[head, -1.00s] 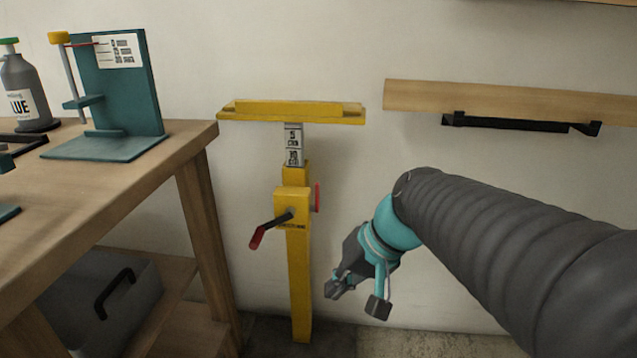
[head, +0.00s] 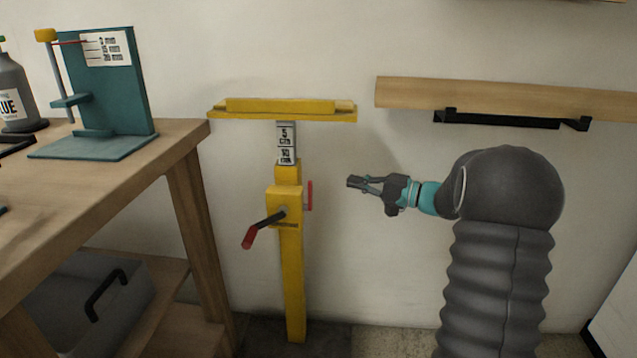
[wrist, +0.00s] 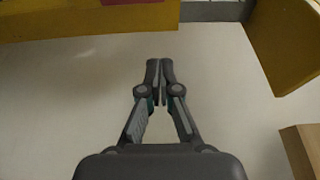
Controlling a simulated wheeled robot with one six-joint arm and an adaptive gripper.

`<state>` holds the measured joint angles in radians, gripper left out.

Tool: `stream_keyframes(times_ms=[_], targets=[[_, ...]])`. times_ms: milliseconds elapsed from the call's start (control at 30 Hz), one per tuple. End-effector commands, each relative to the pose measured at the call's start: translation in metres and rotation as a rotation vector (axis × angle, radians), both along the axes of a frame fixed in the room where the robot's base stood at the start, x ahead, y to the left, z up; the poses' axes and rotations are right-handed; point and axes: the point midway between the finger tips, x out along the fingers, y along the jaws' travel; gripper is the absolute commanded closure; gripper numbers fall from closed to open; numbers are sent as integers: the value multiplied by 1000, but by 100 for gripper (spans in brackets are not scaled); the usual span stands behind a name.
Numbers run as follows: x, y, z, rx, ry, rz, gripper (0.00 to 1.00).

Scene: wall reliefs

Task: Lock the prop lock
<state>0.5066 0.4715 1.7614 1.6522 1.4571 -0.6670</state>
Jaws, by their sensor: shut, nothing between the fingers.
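The prop is a yellow post (head: 292,265) against the wall, with a flat yellow top plate (head: 285,109) and a grey scale (head: 286,142) below it. A crank with a red grip (head: 250,236) sticks out of its yellow housing (head: 284,204). A thin red lever (head: 309,196) stands upright on the housing's right side. My gripper (head: 352,182) is shut and empty, pointing left, right of the lever and apart from it. In the wrist view the closed fingertips (wrist: 160,66) are in front of bare wall. Yellow prop parts (wrist: 80,22) and a red patch (wrist: 125,2) show at the top.
A wooden rail (head: 500,97) with a black bracket (head: 495,120) is on the wall above my arm. A workbench (head: 150,150) with a teal stand (head: 105,80) is at the left, and a grey box (head: 90,305) sits below. Bare wall lies between gripper and post.

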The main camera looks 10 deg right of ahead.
Motion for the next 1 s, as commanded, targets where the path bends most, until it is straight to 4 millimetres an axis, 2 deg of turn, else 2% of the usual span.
stream_keyframes(times_ms=[467, 567, 1000], targets=[[4, 2, 0, 6, -4, -3, 100], [11, 11, 0, 5, -3, -2, 100], [56, 71, 0, 5, -3, -2, 100]])
